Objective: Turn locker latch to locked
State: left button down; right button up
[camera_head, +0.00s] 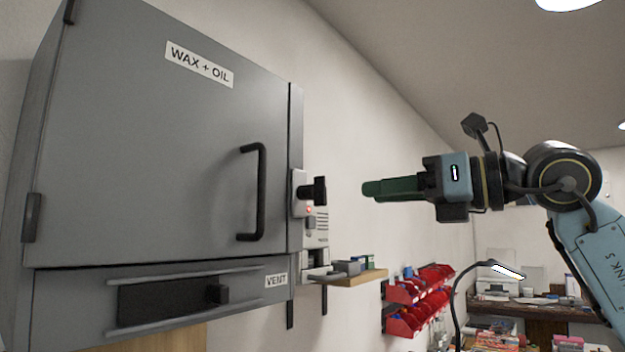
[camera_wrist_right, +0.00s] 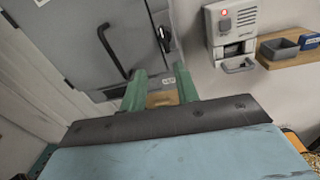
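The locker is a grey wall cabinet (camera_head: 160,150) labelled "WAX + OIL"; its door is shut and has a black bar handle (camera_head: 262,190). The latch also shows in the right wrist view (camera_wrist_right: 164,38). My right gripper (camera_head: 372,189) is level with the latch, to its right and apart from it, fingers pointing left. In the right wrist view its green fingers (camera_wrist_right: 161,72) are apart with nothing between them. My left gripper is not seen.
A pale wall unit (camera_head: 322,228) with a red light in the wrist view (camera_wrist_right: 225,12) hangs beside the locker. A small wooden shelf (camera_head: 352,278) holds grey and blue boxes. A vent slider (camera_head: 217,294) sits below the door. Red bins (camera_head: 408,320) line the wall farther back.

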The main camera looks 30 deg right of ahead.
aim_at(326, 188)
jog(key=shift+t+h, duration=0.4)
jog(key=shift+h, duration=0.3)
jog(key=p+x, duration=0.1)
jog(key=x, duration=0.2)
jog(key=r+p+x, duration=0.1)
jog(key=p+x, duration=0.1)
jog(key=x, duration=0.2)
jog(key=p+x, duration=0.1)
jog(key=x, duration=0.2)
jog(key=shift+w+r, duration=0.25)
jog(key=shift+r, duration=0.05)
jog(key=shift+w+a+f+p, duration=0.1)
jog(key=shift+w+p, duration=0.25)
jog(key=shift+w, duration=0.05)
jog(key=c, duration=0.7)
jog(key=shift+o, duration=0.2)
